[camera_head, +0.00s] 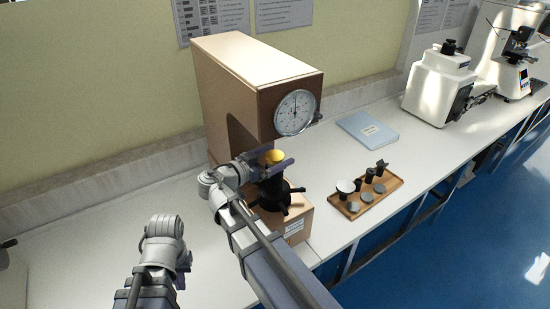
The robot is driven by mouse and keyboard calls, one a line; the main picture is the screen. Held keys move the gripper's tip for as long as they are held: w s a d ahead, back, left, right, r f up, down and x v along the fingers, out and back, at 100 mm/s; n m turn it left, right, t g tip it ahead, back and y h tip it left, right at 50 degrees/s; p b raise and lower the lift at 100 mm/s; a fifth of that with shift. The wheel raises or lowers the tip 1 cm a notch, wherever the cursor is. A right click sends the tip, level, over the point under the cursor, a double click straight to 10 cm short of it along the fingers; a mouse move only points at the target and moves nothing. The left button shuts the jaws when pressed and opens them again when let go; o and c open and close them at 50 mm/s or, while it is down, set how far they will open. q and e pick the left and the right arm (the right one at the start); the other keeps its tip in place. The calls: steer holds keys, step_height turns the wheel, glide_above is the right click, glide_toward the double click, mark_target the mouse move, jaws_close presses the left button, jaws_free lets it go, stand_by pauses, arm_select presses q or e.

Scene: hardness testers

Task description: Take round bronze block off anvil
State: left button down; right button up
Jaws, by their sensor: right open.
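The round bronze block (275,156) shows as a small yellow-gold disc on top of the black anvil (273,188) of the tan hardness tester (222,75), below its dial. My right gripper (268,168) is at the anvil top, its fingers around the block's level. It is open; whether a finger touches the block cannot be told. The anvil's upper part is partly hidden by the gripper. My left gripper (181,274) is low at the left, away from the tester, and its jaws are not clear.
A wooden tray (347,210) with several dark and pale anvils and discs lies right of the tester. A blue-grey booklet (367,129) lies behind it. White instruments (438,88) stand at the far right. The counter (100,240) is clear at left.

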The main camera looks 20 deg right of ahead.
jaws_close()
stand_by(0.7)
